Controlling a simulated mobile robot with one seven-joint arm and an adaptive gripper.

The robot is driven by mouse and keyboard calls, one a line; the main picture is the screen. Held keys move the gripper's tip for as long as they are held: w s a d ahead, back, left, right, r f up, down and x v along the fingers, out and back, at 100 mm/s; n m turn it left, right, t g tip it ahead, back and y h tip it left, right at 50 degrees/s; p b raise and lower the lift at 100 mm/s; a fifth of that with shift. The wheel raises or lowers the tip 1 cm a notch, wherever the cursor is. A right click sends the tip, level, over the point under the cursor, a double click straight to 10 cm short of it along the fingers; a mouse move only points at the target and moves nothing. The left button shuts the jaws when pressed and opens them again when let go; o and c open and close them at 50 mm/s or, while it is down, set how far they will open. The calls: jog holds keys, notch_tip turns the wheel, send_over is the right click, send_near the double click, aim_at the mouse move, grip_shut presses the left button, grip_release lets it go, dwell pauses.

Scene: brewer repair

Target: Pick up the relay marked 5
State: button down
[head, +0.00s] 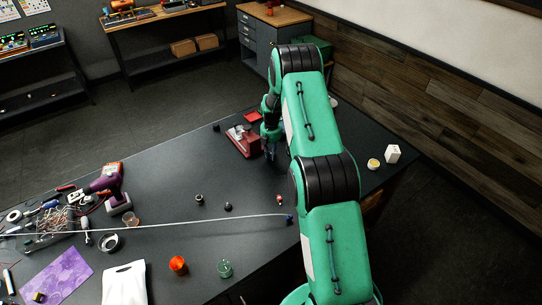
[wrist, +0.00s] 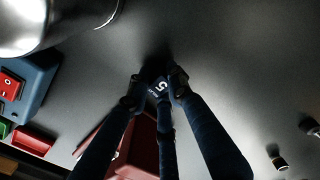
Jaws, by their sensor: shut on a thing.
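The relay marked 5 (wrist: 158,86) is a small dark block with a white 5 on its face, in the wrist view. My gripper (wrist: 155,90) is shut on it, one fingertip on each side. I cannot tell whether the relay touches the dark surface or is just above it. In the head view my gripper (head: 269,142) is low over the table, close to the right side of a red device (head: 243,140). The relay cannot be made out there.
The dark table (head: 170,175) bears a purple drill (head: 105,187), a cable (head: 180,223), a white bag (head: 124,284), an orange spool (head: 178,264) and a green jar (head: 224,268). A white box (head: 392,153) stands at right. Clear table lies left of the red device.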

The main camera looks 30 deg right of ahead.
jog(key=shift+r+b, duration=0.35)
jog(key=shift+r, duration=1)
jog(key=shift+s+a+r, duration=0.15)
jog(key=shift+s+r, duration=0.1)
jog(key=s+a, duration=0.2)
jog(key=s, duration=0.2)
jog(key=s+a+r+b, duration=0.1)
jog(key=s+a, duration=0.1)
jog(key=s, duration=0.3)
jog(key=s+a+b, duration=0.1)
jog(key=s+a, duration=0.1)
jog(key=s, duration=0.3)
jog(key=shift+a+r, duration=0.1)
jog(key=shift+r, duration=0.15)
